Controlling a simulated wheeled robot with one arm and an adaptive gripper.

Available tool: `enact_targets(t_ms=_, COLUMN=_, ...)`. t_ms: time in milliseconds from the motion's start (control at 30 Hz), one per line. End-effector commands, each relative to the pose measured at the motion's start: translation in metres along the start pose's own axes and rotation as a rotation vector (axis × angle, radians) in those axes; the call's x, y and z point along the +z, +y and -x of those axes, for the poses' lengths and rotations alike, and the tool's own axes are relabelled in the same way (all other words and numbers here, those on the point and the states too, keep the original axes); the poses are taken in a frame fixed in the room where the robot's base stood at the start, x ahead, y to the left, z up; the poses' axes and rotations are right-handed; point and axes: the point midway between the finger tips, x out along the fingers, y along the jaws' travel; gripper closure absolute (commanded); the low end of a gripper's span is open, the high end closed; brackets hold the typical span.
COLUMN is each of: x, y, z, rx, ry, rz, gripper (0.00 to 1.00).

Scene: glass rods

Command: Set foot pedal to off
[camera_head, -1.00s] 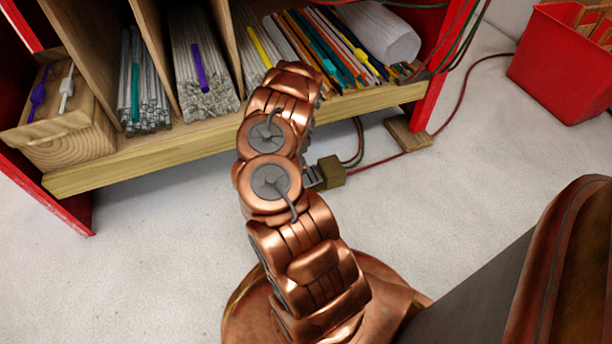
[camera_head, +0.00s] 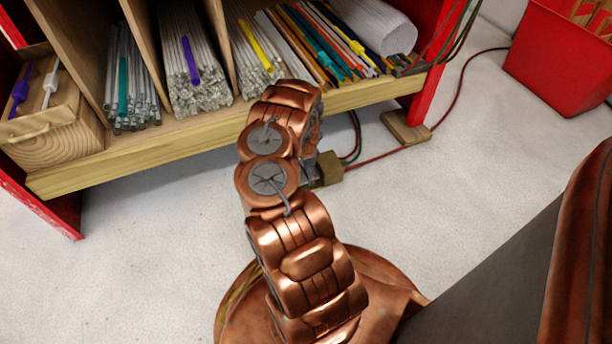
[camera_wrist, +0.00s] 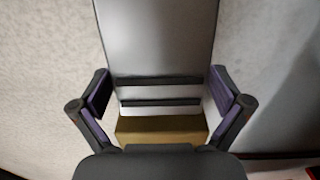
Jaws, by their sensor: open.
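The foot pedal shows in the wrist view as a grey metal plate (camera_wrist: 160,45) with dark cross strips, over a wooden block (camera_wrist: 162,126). In the head view only its block (camera_head: 328,169) and a bit of grey show beside my arm; the rest is hidden. My gripper (camera_wrist: 162,98) is open in the wrist view, with one finger on each side of the pedal plate. No clear contact shows, and I cannot tell the height gap. The head view hides my gripper behind the arm. Whether the pedal is on or off cannot be told.
A wooden shelf (camera_head: 180,142) with bundles of glass rods stands behind my arm, with red side panels. A red bin (camera_head: 560,60) is at the upper right. A small wood piece (camera_head: 406,127) and red and green cables lie on the floor. Pale floor is clear at left.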

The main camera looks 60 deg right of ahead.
Motion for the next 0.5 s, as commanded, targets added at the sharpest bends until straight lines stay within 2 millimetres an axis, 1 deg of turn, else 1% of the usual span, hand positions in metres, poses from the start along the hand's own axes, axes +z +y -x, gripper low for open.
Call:
enact_targets(t_ms=300, x=0.0, y=0.0, z=-0.0015, rx=0.0, ry=-0.001, rz=-0.001, gripper=0.01)
enact_targets(t_ms=500, x=0.0, y=0.0001, z=-0.0016, rx=0.0, ry=-0.001, rz=-0.001, gripper=0.22)
